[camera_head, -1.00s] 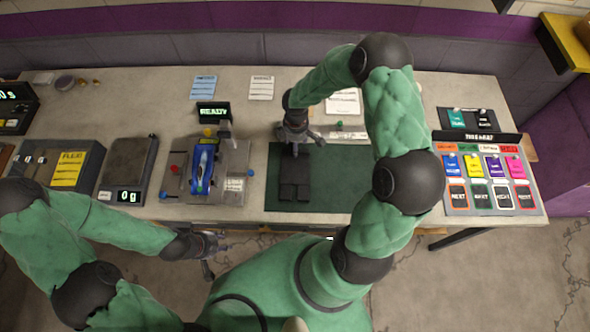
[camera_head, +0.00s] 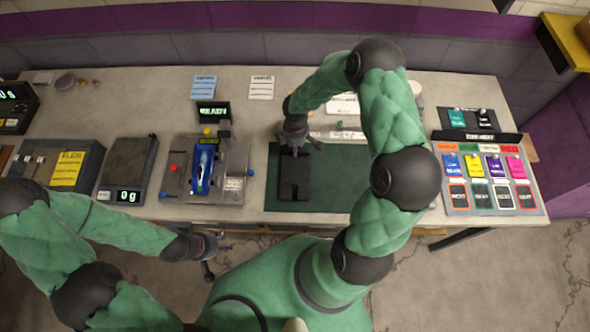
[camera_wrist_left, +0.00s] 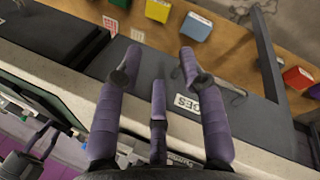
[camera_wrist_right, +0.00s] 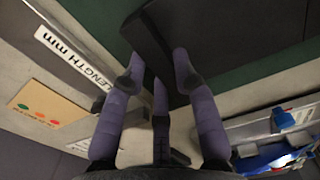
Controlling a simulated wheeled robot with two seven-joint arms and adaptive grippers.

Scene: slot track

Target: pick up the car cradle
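The car cradle is most likely the black block (camera_head: 294,180) on the green mat (camera_head: 340,180). Its raised dark bar (camera_wrist_right: 148,32) shows ahead of the fingertips in the right wrist view. My right gripper (camera_head: 296,140) is over the back end of the block. Its fingers (camera_wrist_right: 158,78) look spread, with the bar near and between their tips; I cannot tell whether they touch it. My left gripper (camera_head: 212,252) is off the table's front edge. Its purple fingers (camera_wrist_left: 160,72) are spread and empty in the left wrist view.
A blue car (camera_head: 203,168) sits on a grey fixture (camera_head: 235,160) left of the mat. A scale (camera_head: 128,165) stands farther left. A white length ruler (camera_wrist_right: 72,58) lies behind the mat. A card rack (camera_head: 482,205) stands at the right. The mat's right part is clear.

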